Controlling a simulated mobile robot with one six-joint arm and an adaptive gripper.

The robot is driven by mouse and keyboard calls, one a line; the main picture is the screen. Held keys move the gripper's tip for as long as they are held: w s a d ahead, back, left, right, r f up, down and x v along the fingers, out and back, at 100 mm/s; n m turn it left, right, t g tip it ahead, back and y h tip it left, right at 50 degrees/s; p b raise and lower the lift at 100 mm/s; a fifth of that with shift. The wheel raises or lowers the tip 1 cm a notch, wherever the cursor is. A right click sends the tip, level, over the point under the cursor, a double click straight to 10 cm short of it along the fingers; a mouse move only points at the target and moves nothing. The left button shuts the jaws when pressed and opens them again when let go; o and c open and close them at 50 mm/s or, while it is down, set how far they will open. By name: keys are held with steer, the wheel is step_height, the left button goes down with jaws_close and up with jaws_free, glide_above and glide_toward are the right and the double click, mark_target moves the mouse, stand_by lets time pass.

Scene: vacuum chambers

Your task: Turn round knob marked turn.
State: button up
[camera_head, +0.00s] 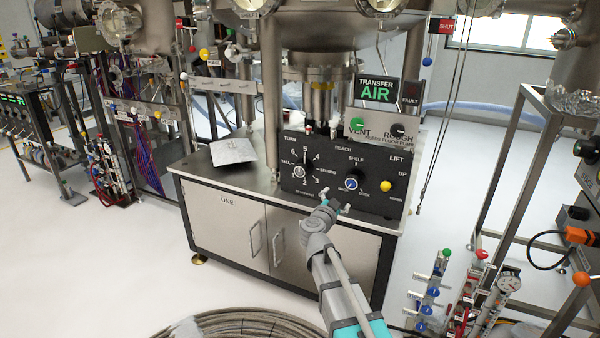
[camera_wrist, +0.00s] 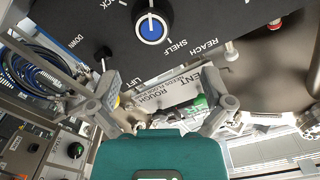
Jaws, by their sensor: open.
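The round knob marked TURN (camera_head: 300,172) is a dark knob with a pale centre on the left half of the black control panel (camera_head: 326,164), ringed by numbers. It does not show in the wrist view. My gripper (camera_head: 337,198) is low in front of the panel, to the right of and below this knob and apart from it. In the wrist view its two fingers (camera_wrist: 160,85) are spread wide with nothing between them. The blue-centred REACH knob (camera_head: 351,183) is close to my fingertips, and it also shows at the top of the wrist view (camera_wrist: 152,28).
A yellow-tipped LIFT lever (camera_head: 385,186) sits on the panel's right. A box with VENT and ROUGH controls (camera_head: 380,128) stands behind the panel. A pale plate (camera_head: 233,150) lies on the steel cabinet (camera_head: 228,220) to the left. A coiled hose (camera_head: 240,325) is near the bottom edge.

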mark_target(299, 172)
steer(key=w+a+n, duration=0.2)
steer(key=a+n, duration=0.1)
steer(key=a, duration=0.5)
steer(key=w+a+n, duration=0.3)
steer(key=a, duration=0.6)
steer(key=shift+a, duration=0.3)
steer(key=shift+w+f, duration=0.1)
steer(key=shift+w, duration=0.05)
steer(key=x, duration=1.3)
steer(key=shift+w+d, duration=0.2)
steer(key=shift+w, duration=0.1)
steer(key=c, duration=1)
steer(key=shift+c, duration=0.2)
